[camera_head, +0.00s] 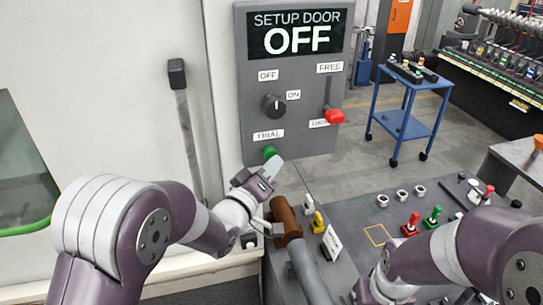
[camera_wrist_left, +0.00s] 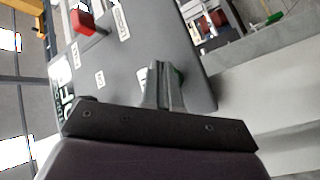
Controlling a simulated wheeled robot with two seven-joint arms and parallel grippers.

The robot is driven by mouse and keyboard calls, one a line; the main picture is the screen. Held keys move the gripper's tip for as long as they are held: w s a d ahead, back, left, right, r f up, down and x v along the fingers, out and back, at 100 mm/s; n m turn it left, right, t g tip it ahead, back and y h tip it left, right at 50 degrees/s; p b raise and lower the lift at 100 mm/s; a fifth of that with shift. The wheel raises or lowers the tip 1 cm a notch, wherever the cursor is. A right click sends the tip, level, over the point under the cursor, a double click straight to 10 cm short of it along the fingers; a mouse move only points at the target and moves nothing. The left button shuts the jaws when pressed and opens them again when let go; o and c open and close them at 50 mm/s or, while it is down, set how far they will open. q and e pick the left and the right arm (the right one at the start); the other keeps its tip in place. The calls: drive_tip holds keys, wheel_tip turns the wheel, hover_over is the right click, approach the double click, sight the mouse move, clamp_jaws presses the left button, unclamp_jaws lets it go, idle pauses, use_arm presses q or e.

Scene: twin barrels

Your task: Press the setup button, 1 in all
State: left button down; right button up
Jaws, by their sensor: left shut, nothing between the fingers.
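A grey control panel (camera_head: 292,75) stands upright and its screen reads "SETUP DOOR OFF". A round green button (camera_head: 269,152) sits at its lower edge, below the "TRIAL" label. My left gripper (camera_head: 273,167) is shut and empty, with its fingertips just below and right of the green button. I cannot tell whether they touch it. In the left wrist view the shut fingers (camera_wrist_left: 165,88) stand before the panel face (camera_wrist_left: 130,50) and cover the button's area. My right arm comes in at the lower right; its gripper is out of frame.
The panel has a black knob (camera_head: 273,105) and a red-handled lever (camera_head: 334,116). Below is a grey console (camera_head: 345,215) with red, green and yellow levers, and a brown-capped cylinder (camera_head: 285,222) close to my left gripper. A blue cart (camera_head: 408,122) stands behind.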

use_arm(q)
drive_tip(key=shift+w+a, duration=0.2)
drive_tip(key=shift+w, duration=0.35)
idle(0.6)
drive_tip(key=shift+s, duration=0.1)
drive_tip(key=shift+s+d+b, duration=0.35)
drive_tip(key=shift+s+b, duration=0.05)
drive_tip(key=shift+s, duration=0.45)
drive_tip(key=s, duration=0.1)
drive_tip(key=s+d, duration=0.1)
drive_tip(key=s, duration=0.1)
drive_tip(key=s+b, duration=0.1)
drive_tip(key=shift+s+d, duration=0.25)
drive_tip(key=shift+s, duration=0.15)
idle(0.4)
